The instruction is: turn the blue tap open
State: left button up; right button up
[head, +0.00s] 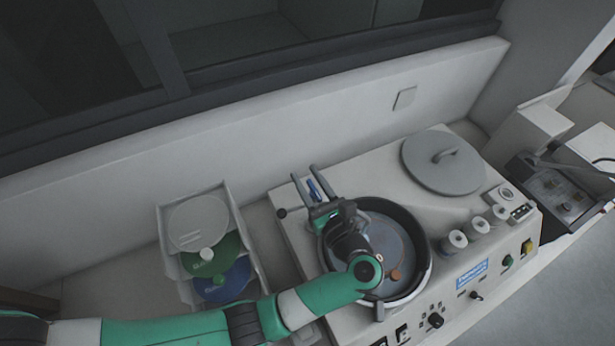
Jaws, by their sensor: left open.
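The blue tap (314,189) is a small blue piece at the back left of the grey machine (380,158), behind its round bowl (428,262). My left gripper (306,173) is open and reaches over the bowl, its two dark fingers pointing to the back of the machine. The blue piece shows between the fingers, one on each side, and I cannot tell whether either touches it. The lower part of the tap is hidden by the gripper. My right gripper is not in view.
A grey lid (443,162) with a handle lies at the machine's back right. Several small cylinders (454,241) stand near its control panel. Left of the machine a white rack (236,207) holds grey, green and blue discs. A wall runs behind.

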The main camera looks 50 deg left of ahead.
aim_at(321, 201)
pick_arm(q)
jog(key=b+v, duration=0.3)
jog(key=v, duration=0.7)
jog(key=shift+d+f, duration=0.1)
jog(key=shift+d, duration=0.3)
jog(key=shift+s+d, duration=0.2)
jog(key=shift+d, duration=0.15)
